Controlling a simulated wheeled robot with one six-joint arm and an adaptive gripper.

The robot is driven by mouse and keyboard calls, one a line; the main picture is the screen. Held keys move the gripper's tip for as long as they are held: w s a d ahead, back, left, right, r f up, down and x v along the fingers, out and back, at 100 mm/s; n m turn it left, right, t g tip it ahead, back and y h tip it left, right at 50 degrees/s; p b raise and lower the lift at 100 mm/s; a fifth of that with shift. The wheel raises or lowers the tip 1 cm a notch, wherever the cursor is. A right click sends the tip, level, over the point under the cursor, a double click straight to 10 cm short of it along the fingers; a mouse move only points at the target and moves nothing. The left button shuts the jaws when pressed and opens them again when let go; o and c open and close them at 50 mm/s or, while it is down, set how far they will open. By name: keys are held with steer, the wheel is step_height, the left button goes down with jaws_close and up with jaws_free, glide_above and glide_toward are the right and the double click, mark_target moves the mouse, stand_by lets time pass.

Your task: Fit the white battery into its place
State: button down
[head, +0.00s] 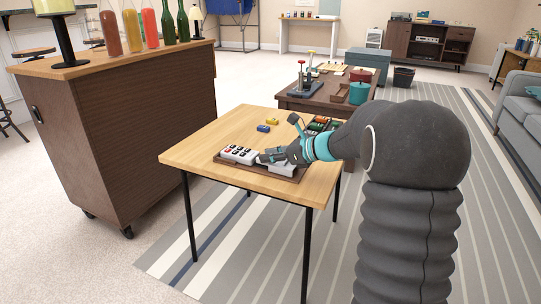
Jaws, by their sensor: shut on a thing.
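My gripper (268,156) is low over the light wooden table (192,153), fingers pointing left. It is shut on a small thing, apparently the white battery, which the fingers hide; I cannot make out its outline. Just beneath and beside the fingers lies a white remote-like device (239,154) with dark and red buttons at its left end. Its plain right part (283,169) shows past the gripper. The device rests on a brown tray (298,178). The battery place is too small and too covered to see. I cannot tell whether the held thing touches the device.
A yellow battery-like piece (271,122) and a blue one (263,128) lie behind the device. A holder with green and red pieces (320,125) is partly behind my arm. A dark table (290,103) with tools stands behind; a bar cabinet (130,140) stands left. The table's left side is clear.

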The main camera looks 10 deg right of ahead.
steer(key=c, duration=0.8)
jaws_free()
steer(key=shift+c, duration=0.2)
steer(key=v, duration=1.2)
steer(key=shift+r, duration=0.1)
